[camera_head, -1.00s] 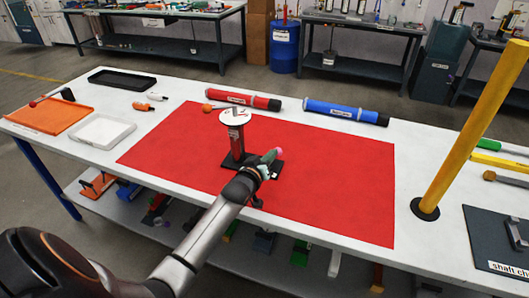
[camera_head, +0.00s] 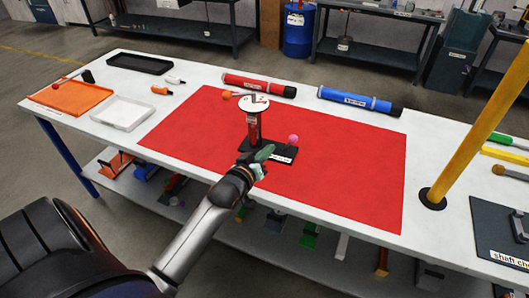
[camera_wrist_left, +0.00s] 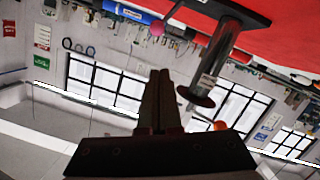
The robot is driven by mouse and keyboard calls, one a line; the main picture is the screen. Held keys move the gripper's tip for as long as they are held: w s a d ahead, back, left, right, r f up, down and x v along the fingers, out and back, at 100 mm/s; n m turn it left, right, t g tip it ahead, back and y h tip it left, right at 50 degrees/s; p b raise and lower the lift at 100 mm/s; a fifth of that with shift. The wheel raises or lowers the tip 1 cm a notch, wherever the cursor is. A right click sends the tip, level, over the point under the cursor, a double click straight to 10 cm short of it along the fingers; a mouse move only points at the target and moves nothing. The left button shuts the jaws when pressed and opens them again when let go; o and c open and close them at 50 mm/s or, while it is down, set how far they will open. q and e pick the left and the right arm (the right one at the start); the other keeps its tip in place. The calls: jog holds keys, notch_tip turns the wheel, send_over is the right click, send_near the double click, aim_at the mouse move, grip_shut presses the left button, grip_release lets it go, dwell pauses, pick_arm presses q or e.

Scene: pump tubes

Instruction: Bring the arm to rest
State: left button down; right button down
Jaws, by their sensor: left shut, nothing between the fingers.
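My left gripper (camera_head: 262,154) is in front of the black stand on the red mat (camera_head: 345,180), near the mat's front edge. Its fingers show closed together in the left wrist view (camera_wrist_left: 157,103), with nothing between them. The stand (camera_head: 254,128) is upright, with a post and a round white top plate. Its black base (camera_head: 280,153) has a small pink ball (camera_head: 293,139) above it. The stand appears upside down in the left wrist view (camera_wrist_left: 215,60), apart from the fingers. My right gripper is not seen.
A red tube (camera_head: 259,84) and a blue tube (camera_head: 358,101) lie behind the mat. A tall yellow post (camera_head: 475,120) stands at the right. An orange tray (camera_head: 75,97), a white tray (camera_head: 122,112) and a black tray (camera_head: 140,63) are at the left.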

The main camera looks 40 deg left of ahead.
pick_arm(q)
jog(key=shift+s+d+r, duration=0.1)
jog(key=shift+s, duration=0.55)
jog(key=s+d+f+m+g+h, duration=0.2)
jog(key=s+d+f+m+g, duration=0.1)
jog(key=s+d+f, duration=0.6)
jog(key=s+d+f+m+g+h, duration=0.2)
jog(key=s+d+f+m, duration=0.4)
jog(key=s+d+f, duration=0.3)
jog(key=s+f+g, duration=0.1)
jog(key=s, duration=0.3)
jog(key=shift+s+d+f+h, duration=0.2)
jog(key=shift+s+h, duration=0.1)
jog(key=shift+h, duration=0.1)
